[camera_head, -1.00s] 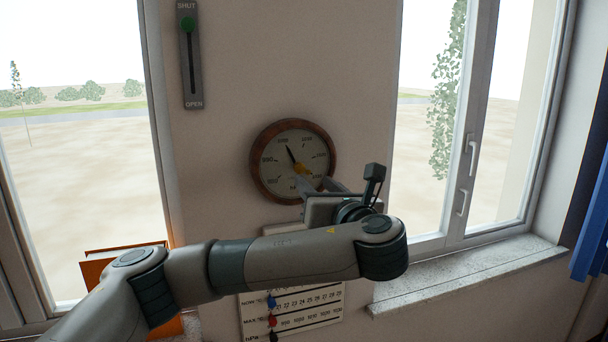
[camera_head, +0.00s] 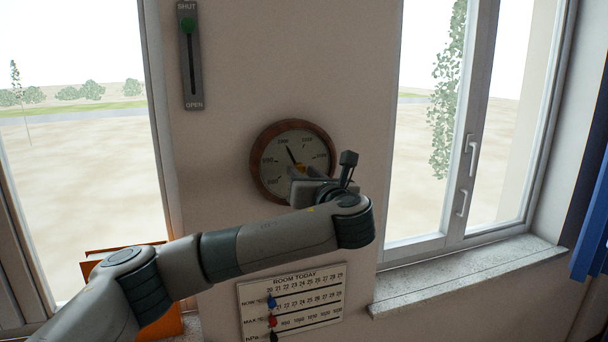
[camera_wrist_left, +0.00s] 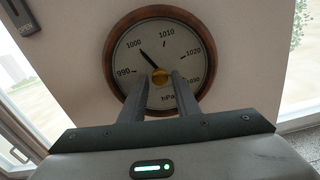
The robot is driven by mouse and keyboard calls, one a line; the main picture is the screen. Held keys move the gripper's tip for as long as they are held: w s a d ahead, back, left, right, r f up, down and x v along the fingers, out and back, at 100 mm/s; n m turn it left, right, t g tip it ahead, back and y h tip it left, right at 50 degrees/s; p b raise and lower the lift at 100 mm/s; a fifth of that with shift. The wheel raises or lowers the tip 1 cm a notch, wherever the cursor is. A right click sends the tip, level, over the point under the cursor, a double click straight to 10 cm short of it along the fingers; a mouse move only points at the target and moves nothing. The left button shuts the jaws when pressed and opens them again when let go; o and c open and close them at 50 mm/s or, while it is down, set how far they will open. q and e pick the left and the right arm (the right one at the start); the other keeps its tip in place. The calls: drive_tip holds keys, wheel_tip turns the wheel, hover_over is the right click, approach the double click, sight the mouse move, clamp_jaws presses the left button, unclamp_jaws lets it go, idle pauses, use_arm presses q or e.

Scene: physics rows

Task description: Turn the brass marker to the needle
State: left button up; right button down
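The round barometer dial (camera_head: 266,141) hangs on the wall in a brown wooden rim. It also shows in the left wrist view (camera_wrist_left: 188,52). Its dark needle (camera_wrist_left: 150,57) points up and left, a little past 1000. The brass knob (camera_wrist_left: 160,76) is at the dial's centre; I cannot make out which way its marker points. My left gripper (camera_wrist_left: 162,80) is in front of the dial, its two fingers apart on either side of the knob with small gaps showing. In the head view (camera_head: 300,171) it hides the dial's lower part. My right gripper is not in view.
A ROOM TODAY board (camera_head: 300,283) with coloured sliders hangs below the dial. Windows flank the wall. A stone sill (camera_head: 460,273) juts out at right; an orange object (camera_head: 160,325) stands lower left.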

use_arm(q)
clamp_jaws()
